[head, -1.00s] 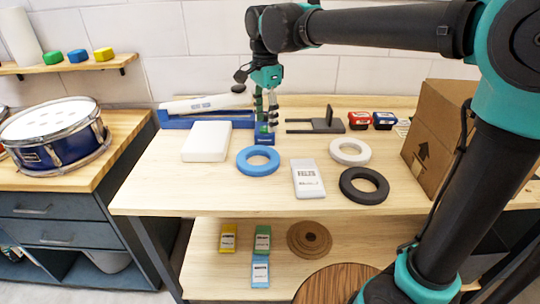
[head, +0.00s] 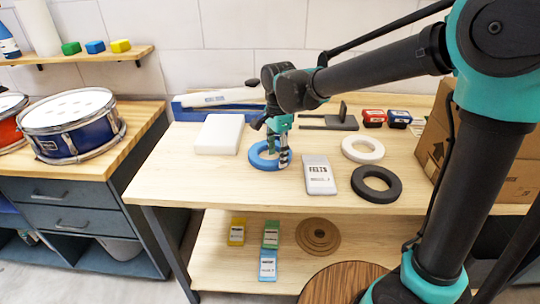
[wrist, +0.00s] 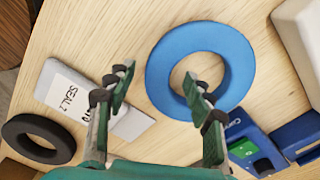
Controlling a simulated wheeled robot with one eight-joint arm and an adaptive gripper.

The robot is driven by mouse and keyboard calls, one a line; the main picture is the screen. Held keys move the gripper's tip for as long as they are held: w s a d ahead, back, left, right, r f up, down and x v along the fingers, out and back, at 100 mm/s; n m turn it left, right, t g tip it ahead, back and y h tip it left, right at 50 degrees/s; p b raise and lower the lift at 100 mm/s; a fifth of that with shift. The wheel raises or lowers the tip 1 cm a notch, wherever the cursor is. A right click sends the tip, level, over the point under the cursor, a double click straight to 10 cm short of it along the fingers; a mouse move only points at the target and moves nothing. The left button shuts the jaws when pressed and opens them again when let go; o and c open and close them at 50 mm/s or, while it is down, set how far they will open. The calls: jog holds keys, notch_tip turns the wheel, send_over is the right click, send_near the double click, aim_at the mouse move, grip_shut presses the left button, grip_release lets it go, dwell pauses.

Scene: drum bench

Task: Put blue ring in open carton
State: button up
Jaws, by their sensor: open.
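The blue ring (head: 254,158) lies flat on the bench top; it shows whole in the wrist view (wrist: 237,65). My gripper (head: 281,158) points down at the ring's right side in the head view.
A white labelled box (head: 319,178), a white ring (head: 363,142) and a black ring (head: 375,196) lie between the blue ring and the carton. A white block (head: 218,134) is to the left.

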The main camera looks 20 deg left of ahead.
jog(key=shift+f, duration=1.05)
jog(key=c, duration=0.9)
jog(key=shift+r, duration=0.1)
notch_tip(320, 180, up, 20)
